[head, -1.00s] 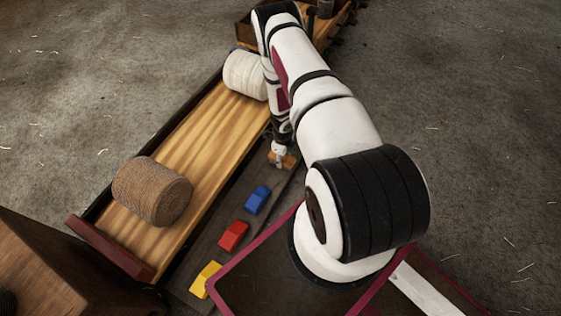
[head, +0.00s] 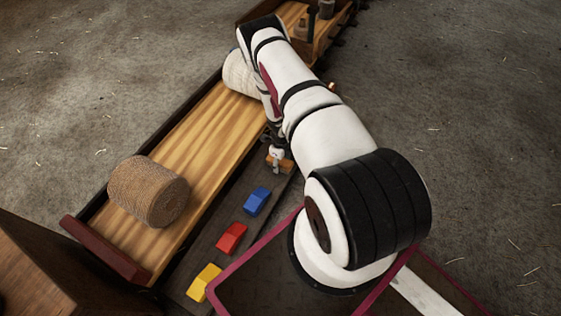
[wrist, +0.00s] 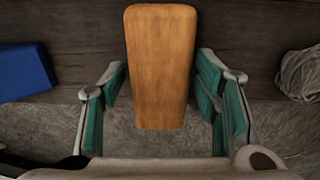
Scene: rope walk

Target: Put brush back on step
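The brush shows in the wrist view as an orange-brown wooden block (wrist: 160,65), tapering a little towards the camera. Its bristles are hidden. In the head view, the brush (head: 285,165) is small below my gripper (head: 276,160), above the far part of the step. The step is a long dark board (head: 230,205) beside the wooden bed. I cannot tell whether the brush touches it.
On the step lie a blue block (head: 257,201), a red block (head: 231,238) and a yellow block (head: 204,282). A brown rope spool (head: 148,190) and a pale spool (head: 238,75) rest on the wooden bed (head: 185,135). Straw-strewn floor is open on the right.

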